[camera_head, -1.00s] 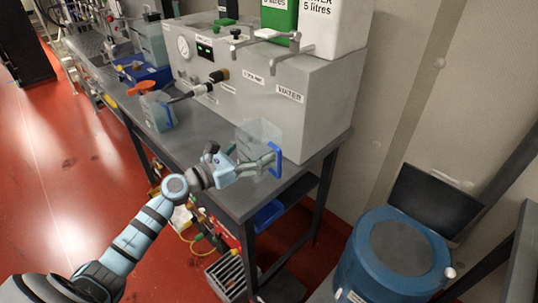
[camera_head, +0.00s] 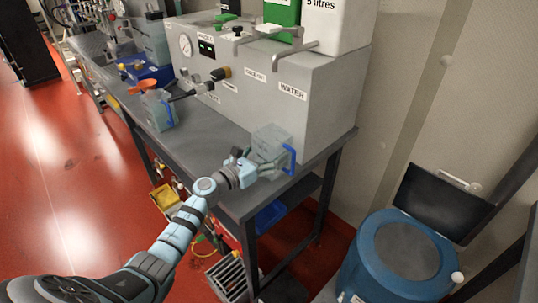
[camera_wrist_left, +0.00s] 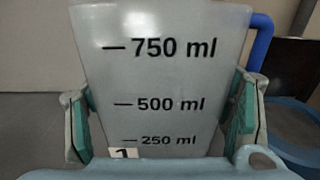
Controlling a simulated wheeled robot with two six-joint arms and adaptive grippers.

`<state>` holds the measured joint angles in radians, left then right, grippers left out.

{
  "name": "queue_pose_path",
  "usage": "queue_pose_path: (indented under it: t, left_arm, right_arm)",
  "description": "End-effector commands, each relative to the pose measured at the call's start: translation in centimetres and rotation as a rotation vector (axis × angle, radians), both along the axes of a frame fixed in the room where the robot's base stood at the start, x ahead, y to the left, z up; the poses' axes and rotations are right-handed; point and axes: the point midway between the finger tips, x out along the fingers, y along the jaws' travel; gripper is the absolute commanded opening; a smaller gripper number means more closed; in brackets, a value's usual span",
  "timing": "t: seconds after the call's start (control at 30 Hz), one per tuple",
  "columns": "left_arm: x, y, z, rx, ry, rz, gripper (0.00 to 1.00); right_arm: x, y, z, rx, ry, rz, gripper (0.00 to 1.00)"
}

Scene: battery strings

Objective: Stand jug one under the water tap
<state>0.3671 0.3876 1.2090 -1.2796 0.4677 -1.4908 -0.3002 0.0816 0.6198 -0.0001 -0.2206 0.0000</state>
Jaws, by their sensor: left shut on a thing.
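Jug one (camera_head: 271,142) is a clear, pale measuring jug with a blue handle. The left wrist view shows its wall close up (camera_wrist_left: 160,75), with ml marks and a small "1" label. My left gripper (camera_head: 262,168) is shut on the jug, with a finger on each side of it in the wrist view (camera_wrist_left: 160,118). The jug looks upright near the bench's right front corner; I cannot tell whether its base touches the bench. The water tap (camera_head: 296,47) is a metal pipe on top of the grey unit, above the WATER label (camera_head: 292,91), higher and behind the jug. My right gripper is not in view.
The grey unit (camera_head: 230,95) fills the back of the dark bench (camera_head: 205,150). A blue drum (camera_head: 395,265) stands on the floor at right.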

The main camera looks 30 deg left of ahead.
Motion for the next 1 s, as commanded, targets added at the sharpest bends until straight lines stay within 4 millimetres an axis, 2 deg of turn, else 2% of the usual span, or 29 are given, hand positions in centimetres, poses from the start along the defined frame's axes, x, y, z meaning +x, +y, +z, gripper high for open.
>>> queue_pose_path:
  t: [0.1, 0.13, 0.23, 0.27, 0.7, 0.87, 1.0]
  left_arm:
    - [0.0, 0.0, -0.4, 0.0, 0.0, 0.0, 0.3]
    - [0.0, 0.0, -0.5, 0.0, 0.0, 0.0, 0.76]
    - [0.0, 0.0, -0.3, 0.0, 0.0, 0.0, 0.92]
    - [0.0, 0.0, -0.3, 0.0, 0.0, 0.0, 0.94]
    - [-0.3, 0.1, 0.2, 0.001, 0.001, 0.0, 0.94]
    - [-3.3, 1.1, 0.1, 0.004, 0.002, -0.001, 0.94]
    - [-6.9, 2.4, -0.3, 0.006, 0.003, -0.002, 0.94]
  right_arm:
    - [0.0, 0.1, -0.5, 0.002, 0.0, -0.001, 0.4]
    - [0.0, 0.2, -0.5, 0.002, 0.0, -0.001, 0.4]
    - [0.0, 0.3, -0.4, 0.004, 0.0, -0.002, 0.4]
    - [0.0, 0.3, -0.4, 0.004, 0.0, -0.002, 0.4]
    - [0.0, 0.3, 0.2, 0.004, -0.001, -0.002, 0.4]
    - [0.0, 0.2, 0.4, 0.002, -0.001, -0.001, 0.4]
    - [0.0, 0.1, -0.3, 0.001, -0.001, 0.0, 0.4]
